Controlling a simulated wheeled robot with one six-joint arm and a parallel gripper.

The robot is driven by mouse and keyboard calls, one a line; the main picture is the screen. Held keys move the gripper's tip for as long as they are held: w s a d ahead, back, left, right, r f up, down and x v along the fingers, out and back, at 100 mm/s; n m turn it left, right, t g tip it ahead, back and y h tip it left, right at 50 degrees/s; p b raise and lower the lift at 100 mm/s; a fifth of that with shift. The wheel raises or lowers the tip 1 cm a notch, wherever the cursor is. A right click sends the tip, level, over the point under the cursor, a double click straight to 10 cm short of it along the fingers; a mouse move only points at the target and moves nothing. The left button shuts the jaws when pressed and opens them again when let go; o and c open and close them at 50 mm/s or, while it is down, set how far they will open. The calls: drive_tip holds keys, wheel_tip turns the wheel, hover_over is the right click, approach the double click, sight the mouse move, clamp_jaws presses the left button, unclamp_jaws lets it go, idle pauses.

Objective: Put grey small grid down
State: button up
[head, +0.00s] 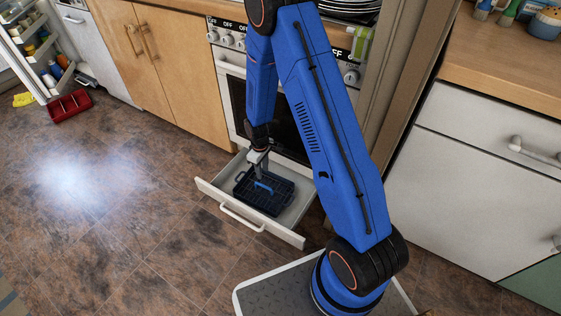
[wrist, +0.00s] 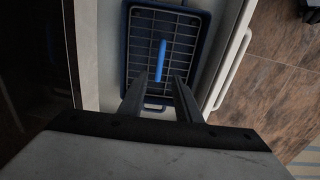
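The grey small grid (wrist: 180,50) lies in a dark blue tray (head: 262,207), which also shows in the wrist view (wrist: 206,20). A bright blue bar-like handle (wrist: 162,55) is at the grid's middle. The tray is in an open white drawer (head: 292,234) under the oven. My gripper (head: 259,172) points down over the tray's back part. In the wrist view my gripper (wrist: 161,78) has its two fingers apart, with the handle's near end between their tips in the picture. No contact with the handle is visible. Whether the grid rests fully on the tray's bottom is unclear.
The oven (head: 285,120) stands right behind the drawer. Wooden cabinet doors (head: 165,70) are to its left. A red bin (head: 69,106) and a yellow item (head: 24,99) lie on the floor by the open fridge. The floor (head: 110,210) left of the drawer is clear.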

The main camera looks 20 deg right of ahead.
drive_tip(key=s+d+r+m+t, duration=0.1)
drive_tip(key=s+r, duration=0.2)
drive_tip(key=r, duration=0.8)
drive_tip(key=s+d+r+m+t, duration=0.1)
drive_tip(key=s+d+r, duration=0.15)
drive_tip(key=r, duration=0.75)
drive_tip(key=s+r+m, duration=0.2)
drive_tip(key=s+r, duration=0.2)
drive_tip(key=r, duration=0.7)
drive_tip(key=s+d+r+m+t, duration=0.1)
drive_tip(key=s+r, duration=0.6)
drive_tip(key=s, duration=0.5)
drive_tip(key=s+d+r+m+t, duration=0.1)
drive_tip(key=s+d+r+m, duration=0.1)
drive_tip(key=s+r, duration=0.5)
drive_tip(key=s, duration=0.5)
drive_tip(key=shift+d+r+m+t, duration=0.2)
drive_tip(key=shift+d+m+t, duration=0.1)
drive_tip(key=shift+t, duration=0.1)
drive_tip(key=shift+o, duration=0.2)
